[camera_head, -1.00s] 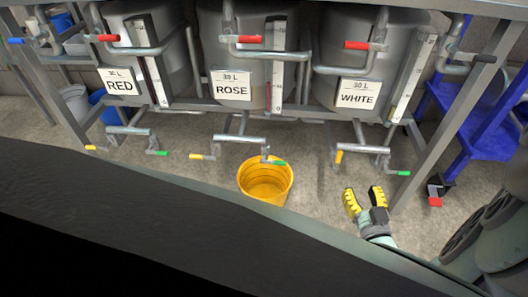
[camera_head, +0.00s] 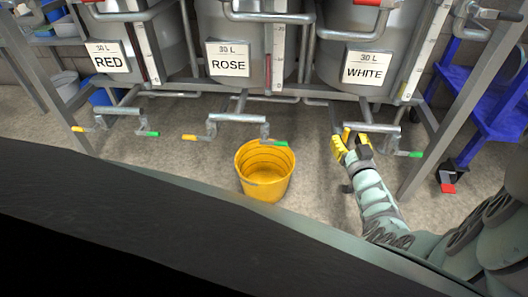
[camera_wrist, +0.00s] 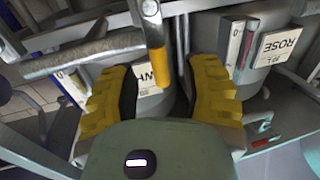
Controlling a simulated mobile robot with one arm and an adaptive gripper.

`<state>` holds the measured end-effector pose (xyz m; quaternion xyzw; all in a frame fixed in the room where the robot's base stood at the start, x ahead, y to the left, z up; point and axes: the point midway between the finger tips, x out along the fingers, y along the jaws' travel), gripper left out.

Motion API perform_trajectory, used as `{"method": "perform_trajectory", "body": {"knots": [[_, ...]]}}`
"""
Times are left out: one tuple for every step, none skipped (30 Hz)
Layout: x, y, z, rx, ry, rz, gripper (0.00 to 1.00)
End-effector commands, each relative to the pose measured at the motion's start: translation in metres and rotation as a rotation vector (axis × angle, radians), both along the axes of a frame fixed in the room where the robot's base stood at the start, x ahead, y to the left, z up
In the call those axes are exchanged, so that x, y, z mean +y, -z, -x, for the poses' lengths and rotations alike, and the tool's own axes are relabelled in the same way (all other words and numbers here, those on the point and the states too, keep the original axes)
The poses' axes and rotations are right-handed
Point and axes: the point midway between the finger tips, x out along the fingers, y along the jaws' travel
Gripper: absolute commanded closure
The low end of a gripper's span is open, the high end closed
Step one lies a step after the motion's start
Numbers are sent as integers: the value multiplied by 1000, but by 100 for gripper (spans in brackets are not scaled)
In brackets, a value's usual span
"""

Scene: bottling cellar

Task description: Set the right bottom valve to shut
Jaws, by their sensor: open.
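The bottom pipe (camera_head: 375,129) under the tank labelled WHITE (camera_head: 362,66) carries a yellow handle (camera_head: 346,133) at its left end and a green handle (camera_head: 414,154) at its right end. My gripper (camera_head: 350,143) is just below this pipe, at the yellow handle. In the wrist view, the yellow handle (camera_wrist: 158,70) hangs from a grey valve body (camera_wrist: 149,12) and lies between my two yellow fingers (camera_wrist: 164,85). The fingers are open, with a gap on each side of the handle. In the head view my fingers partly cover the handle.
The ROSE (camera_head: 228,60) and RED (camera_head: 109,59) tanks have similar bottom pipes with yellow and green handles. A yellow bucket (camera_head: 265,182) stands on the floor left of my arm. A frame post and a blue stepped stand (camera_head: 493,110) are at the right.

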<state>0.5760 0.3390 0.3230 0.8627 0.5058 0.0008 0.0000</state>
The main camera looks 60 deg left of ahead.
Motion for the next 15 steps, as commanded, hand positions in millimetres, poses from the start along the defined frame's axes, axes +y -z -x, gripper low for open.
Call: {"method": "perform_trajectory", "body": {"knots": [[7, 5, -3, -1, -4, 0, 53], [10, 5, -4, 0, -3, 0, 53], [13, 5, -6, 0, -3, 1, 53], [15, 4, -7, 1, -3, 0, 53], [17, 3, -8, 1, -4, 0, 53], [20, 3, -8, 1, -5, 0, 53], [21, 2, -9, 1, -5, 0, 53], [22, 2, -9, 1, -5, 0, 53], [23, 1, -10, 1, -5, 0, 53], [23, 1, -10, 1, -4, 0, 53], [23, 1, -10, 1, -4, 0, 53], [23, 1, -10, 1, -4, 0, 53], [23, 0, -11, 1, -4, 0, 53], [23, 0, -11, 2, -3, 1, 53], [23, 0, -11, 2, -3, 1, 53]]}}
